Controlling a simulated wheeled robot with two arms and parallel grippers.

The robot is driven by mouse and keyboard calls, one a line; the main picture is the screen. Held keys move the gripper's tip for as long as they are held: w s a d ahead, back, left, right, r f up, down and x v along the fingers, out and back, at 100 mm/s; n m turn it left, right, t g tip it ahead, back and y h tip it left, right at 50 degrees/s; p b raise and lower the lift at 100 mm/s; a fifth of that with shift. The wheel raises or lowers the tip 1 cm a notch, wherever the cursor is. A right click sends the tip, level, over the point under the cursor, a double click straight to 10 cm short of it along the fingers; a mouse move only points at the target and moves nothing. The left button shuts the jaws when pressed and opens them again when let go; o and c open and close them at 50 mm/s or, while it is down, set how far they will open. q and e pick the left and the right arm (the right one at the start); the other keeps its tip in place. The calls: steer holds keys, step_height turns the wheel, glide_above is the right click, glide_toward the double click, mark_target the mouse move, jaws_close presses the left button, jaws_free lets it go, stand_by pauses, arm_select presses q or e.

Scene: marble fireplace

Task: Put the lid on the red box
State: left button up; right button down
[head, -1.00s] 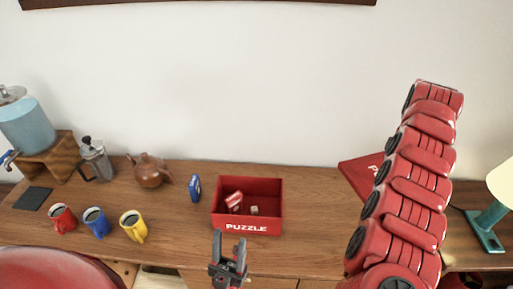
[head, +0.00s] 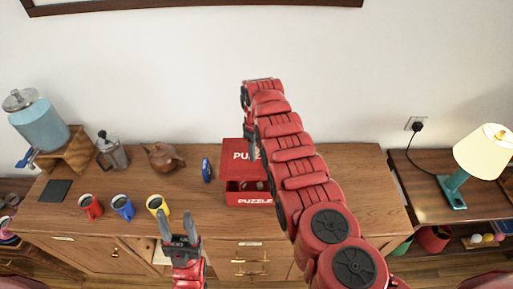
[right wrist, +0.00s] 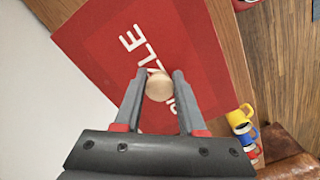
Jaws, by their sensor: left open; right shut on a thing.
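The red lid (head: 233,152) with white lettering is over the back part of the red box (head: 236,199). The front of the box is uncovered and shows contents inside. Whether the lid touches the box I cannot tell. My right gripper (right wrist: 158,80) is shut on the lid's round pale knob (right wrist: 159,88); the lid (right wrist: 100,60) fills much of the right wrist view. In the head view my right arm hides the lid's right side. My left gripper (head: 177,222) is open and empty, low in front of the counter, left of the box.
A blue packet (head: 206,170) stands left of the box. Red (head: 91,207), blue (head: 123,208) and yellow mugs (head: 157,206) are at the front left. A teapot (head: 162,158) and a French press (head: 113,152) stand behind. A lamp (head: 485,152) is on the right side table.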

step_height(320, 180, down, 7)
steer(key=b, duration=0.6)
steer(key=shift+f, duration=0.15)
steer(key=shift+s+d+p, duration=0.1)
steer(key=shift+p, duration=0.45)
stand_by(0.4)
steer(key=shift+f+b, duration=1.05)
stand_by(1.4)
steer(key=shift+c, duration=2)
jaws_free()
steer(key=shift+r, duration=0.1)
